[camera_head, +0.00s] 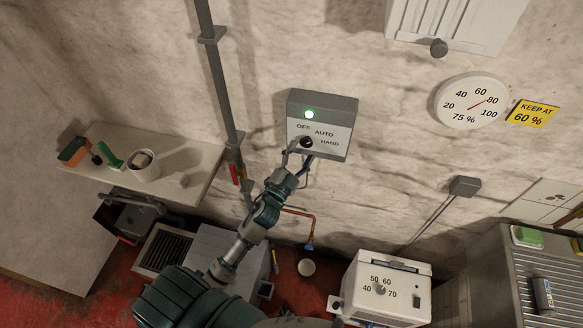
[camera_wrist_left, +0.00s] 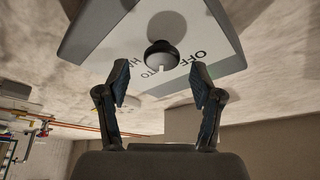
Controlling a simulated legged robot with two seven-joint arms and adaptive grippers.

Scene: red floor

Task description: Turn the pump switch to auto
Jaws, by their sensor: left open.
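The pump switch box (camera_head: 320,124) is grey, on the wall, with a lit green lamp and the labels OFF, AUTO and HAND. Its round black knob (camera_head: 306,142) sits below the labels. In the left wrist view the knob (camera_wrist_left: 161,54) shows near the top middle, with a small white mark on its lower edge by the partly hidden AUTO label. My left gripper (camera_head: 299,156) is open just in front of and below the knob. Its two fingers (camera_wrist_left: 160,88) are spread, with the knob beyond the gap between them; I cannot tell whether they touch it. My right gripper is not in view.
A grey pipe (camera_head: 222,85) runs down the wall left of the box. A shelf (camera_head: 190,160) with a white cup (camera_head: 144,166) is at left. A round gauge (camera_head: 472,101), a yellow sign (camera_head: 533,113) and a white dial unit (camera_head: 384,288) are at right.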

